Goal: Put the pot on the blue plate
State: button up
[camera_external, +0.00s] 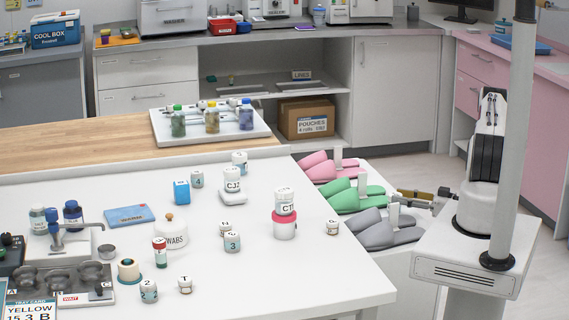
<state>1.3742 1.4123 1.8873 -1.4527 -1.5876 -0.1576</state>
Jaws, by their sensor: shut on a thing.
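A white lidded pot (172,236) marked SWABS, with a wooden knob, stands upright on the white table. A flat blue plate (129,215) with small print lies to its left and a little farther back, apart from it and bare on top. Several smaller white labelled pots also stand on the table, so I cannot tell for certain which pot the task means. My arm's base and a dark link show at the right, away from these things.
A blue box (182,192) stands behind the SWABS pot, and a red-capped vial (160,252) in front of it. A labelled jar (285,203) rests on a pink-topped pot (284,228). A metal-armed stand (66,240) is at left. The table's front right is clear.

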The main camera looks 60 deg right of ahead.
jog(key=shift+f, duration=0.2)
jog(key=o, duration=1.2)
jog(key=shift+r, duration=0.2)
jog(key=shift+s, duration=0.15)
jog(key=s, duration=1.1)
jog(key=shift+s+d, duration=0.3)
jog(key=shift+d, duration=0.15)
